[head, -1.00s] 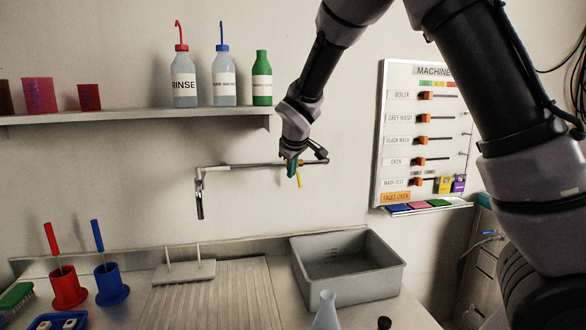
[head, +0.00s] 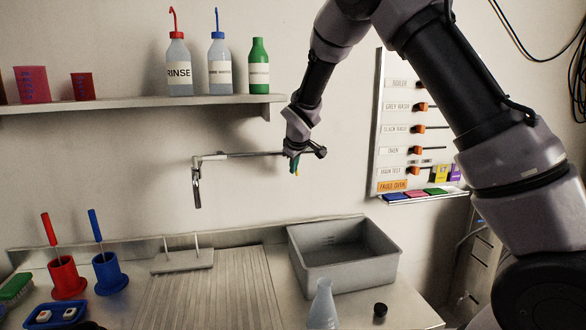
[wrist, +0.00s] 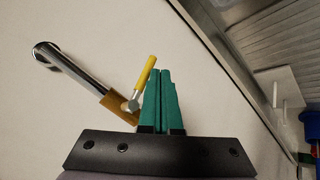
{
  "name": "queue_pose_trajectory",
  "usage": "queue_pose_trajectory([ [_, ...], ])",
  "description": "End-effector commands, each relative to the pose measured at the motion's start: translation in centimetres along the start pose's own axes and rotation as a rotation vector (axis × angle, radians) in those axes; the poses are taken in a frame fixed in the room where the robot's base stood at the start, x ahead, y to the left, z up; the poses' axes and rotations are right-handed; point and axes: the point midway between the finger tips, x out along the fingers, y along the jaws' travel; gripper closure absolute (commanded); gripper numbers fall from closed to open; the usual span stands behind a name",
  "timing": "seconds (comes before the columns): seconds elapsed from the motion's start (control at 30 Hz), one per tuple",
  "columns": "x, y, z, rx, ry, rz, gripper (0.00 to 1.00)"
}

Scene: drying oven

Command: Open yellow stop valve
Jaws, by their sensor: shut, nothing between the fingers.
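The yellow stop valve's lever (wrist: 145,75) shows in the wrist view, sticking out from a brass valve body (wrist: 118,106) at the end of a chrome pipe (wrist: 72,70). My gripper (wrist: 164,72) has green fingers pressed together with nothing between them. They lie just right of the lever in the wrist view, very near it; I cannot tell whether they touch it. In the head view my gripper (head: 295,166) is at the right part of the wall pipe (head: 240,155), and it mostly hides the valve and lever.
A shelf (head: 140,106) with bottles and cups is on the wall at upper left. A grey sink basin (head: 345,265) stands below my gripper. A machine board (head: 400,72) hangs to the right, partly behind my arm. The wall left of the pipe is clear.

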Motion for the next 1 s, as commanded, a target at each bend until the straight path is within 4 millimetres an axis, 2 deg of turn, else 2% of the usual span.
queue_pose_trajectory([
  [1.0,0.09,0.25,0.37,-0.119,-0.092,0.124,1.0],
])
